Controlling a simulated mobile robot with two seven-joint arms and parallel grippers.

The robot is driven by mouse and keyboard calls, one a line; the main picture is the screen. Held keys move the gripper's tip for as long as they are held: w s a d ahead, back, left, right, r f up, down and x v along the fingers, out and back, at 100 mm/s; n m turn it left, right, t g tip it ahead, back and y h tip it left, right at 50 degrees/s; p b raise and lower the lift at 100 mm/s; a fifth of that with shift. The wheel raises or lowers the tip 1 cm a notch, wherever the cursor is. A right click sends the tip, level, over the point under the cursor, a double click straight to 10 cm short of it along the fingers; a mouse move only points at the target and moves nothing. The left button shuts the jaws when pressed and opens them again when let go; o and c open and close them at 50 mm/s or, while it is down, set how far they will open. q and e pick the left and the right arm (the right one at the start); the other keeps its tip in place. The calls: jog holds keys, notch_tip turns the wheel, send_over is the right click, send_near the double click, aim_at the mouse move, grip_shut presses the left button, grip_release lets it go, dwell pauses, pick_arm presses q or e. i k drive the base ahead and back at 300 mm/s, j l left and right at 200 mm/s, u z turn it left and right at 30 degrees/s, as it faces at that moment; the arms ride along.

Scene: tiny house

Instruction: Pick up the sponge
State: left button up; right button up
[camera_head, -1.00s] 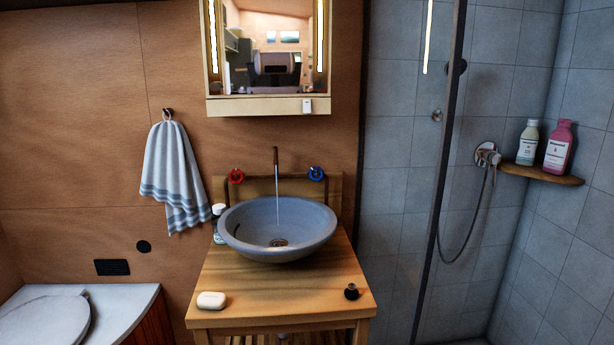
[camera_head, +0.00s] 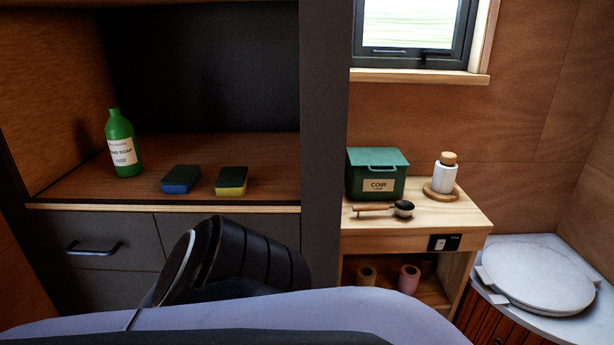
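Two sponges lie on the wooden counter of a niche at the left. One is a blue sponge (camera_head: 180,180) with a dark top. To its right is a yellow sponge (camera_head: 231,181), also with a dark top. They are apart, both near the counter's front edge. Part of my own arm fills the bottom of the view, in front of and below the counter. Neither of my grippers shows, and nothing is seen touching the sponges.
A green soap bottle (camera_head: 122,143) stands left of the sponges. A dark post (camera_head: 323,120) bounds the niche on the right. Beyond it, a wooden shelf unit (camera_head: 455,214) holds a green box (camera_head: 377,173), a scoop (camera_head: 402,208) and a white jar (camera_head: 446,176). A toilet (camera_head: 545,275) is at far right.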

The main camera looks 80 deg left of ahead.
aim_at(232, 182)
jog(key=u, duration=2.5)
jog(key=j+u, duration=0.25)
jog(key=j, duration=0.25)
jog(key=i, duration=0.05)
